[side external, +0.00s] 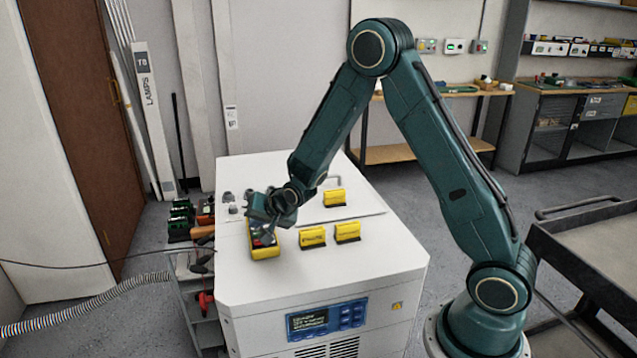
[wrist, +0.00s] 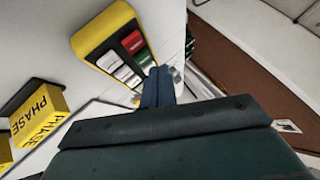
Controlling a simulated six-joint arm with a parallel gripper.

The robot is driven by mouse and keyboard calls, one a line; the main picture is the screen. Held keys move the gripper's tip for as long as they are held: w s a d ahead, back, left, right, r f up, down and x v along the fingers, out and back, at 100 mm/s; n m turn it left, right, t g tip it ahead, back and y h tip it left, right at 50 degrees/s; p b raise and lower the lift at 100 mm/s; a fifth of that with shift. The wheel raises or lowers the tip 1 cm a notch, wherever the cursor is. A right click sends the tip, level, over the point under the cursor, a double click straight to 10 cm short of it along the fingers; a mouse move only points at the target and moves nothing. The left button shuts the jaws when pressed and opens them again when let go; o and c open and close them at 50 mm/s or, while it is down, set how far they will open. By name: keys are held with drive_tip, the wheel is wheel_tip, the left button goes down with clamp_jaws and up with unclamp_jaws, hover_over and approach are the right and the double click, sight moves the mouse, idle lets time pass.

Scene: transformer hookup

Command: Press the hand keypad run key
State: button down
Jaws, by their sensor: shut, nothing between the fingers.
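The hand keypad (wrist: 95,25) has a yellow case and a dark face with a red key (wrist: 132,42), a green key (wrist: 142,57) and several white keys. In the side view the keypad (side external: 264,252) is on the white cabinet top, partly hidden by my gripper (side external: 268,235). My gripper (wrist: 158,72) is shut and empty. In the wrist view its blue-grey fingertips appear beside the keypad's keys, close to the green key. I cannot tell whether they touch it.
Yellow PHASE blocks (wrist: 38,115) stand near the keypad; others (side external: 347,232) show on the white cabinet top (side external: 370,275). A display panel (side external: 327,319) is on the cabinet front. A cart with tools (side external: 200,265) stands at the left.

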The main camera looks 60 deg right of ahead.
drive_tip(key=shift+f, duration=0.8)
idle(1.0)
drive_tip(key=shift+r, duration=0.1)
idle(0.3)
drive_tip(key=shift+r, duration=0.7)
drive_tip(key=shift+r, duration=2.5)
